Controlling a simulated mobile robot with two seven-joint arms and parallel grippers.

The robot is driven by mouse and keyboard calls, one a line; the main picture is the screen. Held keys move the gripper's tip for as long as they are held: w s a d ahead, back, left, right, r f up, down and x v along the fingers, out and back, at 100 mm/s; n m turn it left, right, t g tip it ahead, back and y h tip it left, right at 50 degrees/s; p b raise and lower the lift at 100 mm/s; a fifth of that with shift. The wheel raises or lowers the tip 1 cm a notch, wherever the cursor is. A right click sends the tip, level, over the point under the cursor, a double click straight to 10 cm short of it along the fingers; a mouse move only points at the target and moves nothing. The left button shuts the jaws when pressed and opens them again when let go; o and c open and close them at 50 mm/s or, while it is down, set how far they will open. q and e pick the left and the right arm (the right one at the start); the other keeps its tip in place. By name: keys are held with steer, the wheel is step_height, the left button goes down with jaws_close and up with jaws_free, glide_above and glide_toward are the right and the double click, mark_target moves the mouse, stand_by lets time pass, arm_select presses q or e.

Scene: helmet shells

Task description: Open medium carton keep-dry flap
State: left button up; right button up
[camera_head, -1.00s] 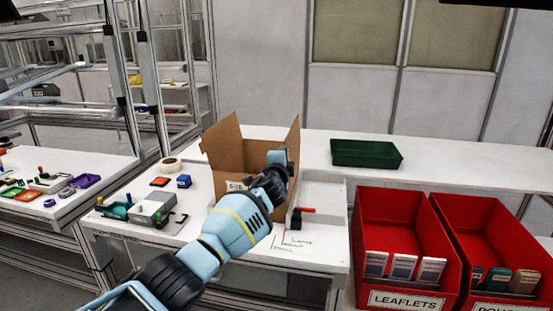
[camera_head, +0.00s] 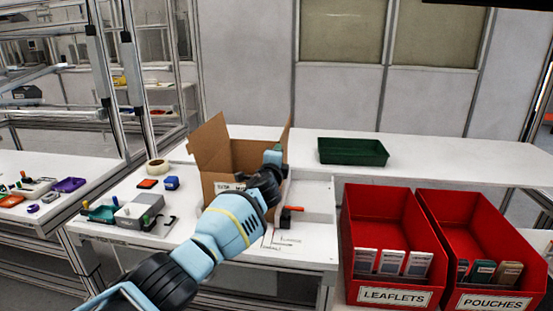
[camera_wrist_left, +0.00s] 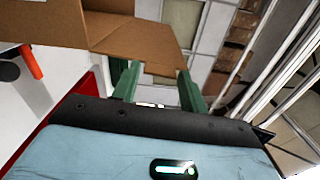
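The brown carton (camera_head: 240,157) stands on the white bench in the head view. A tall flap (camera_head: 209,143) stands up on its left side, and a narrower one (camera_head: 287,140) stands at its right. A printed label shows on its front, partly hidden by my arm. My left gripper (camera_head: 274,157) is at the carton's right front. In the left wrist view its two green fingers (camera_wrist_left: 158,82) are spread apart, with a cardboard flap (camera_wrist_left: 140,42) at their tips. I cannot tell whether they touch it. My right gripper is not in view.
Red bins of leaflets (camera_head: 382,230) and pouches (camera_head: 470,240) stand at the right. A green tray (camera_head: 352,152) lies behind. A tape roll (camera_head: 157,166), a blue block (camera_head: 172,183) and a grey fixture (camera_head: 138,211) lie left of the carton.

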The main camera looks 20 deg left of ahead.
arm_select(q)
steer(key=shift+o, duration=1.3)
steer(key=p+v, duration=0.3)
steer(key=v, duration=0.5)
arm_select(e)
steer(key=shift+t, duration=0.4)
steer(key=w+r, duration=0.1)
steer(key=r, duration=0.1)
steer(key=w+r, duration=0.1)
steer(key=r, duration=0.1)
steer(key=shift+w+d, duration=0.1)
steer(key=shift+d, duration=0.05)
arm_select(q)
steer(key=shift+w+a, duration=0.1)
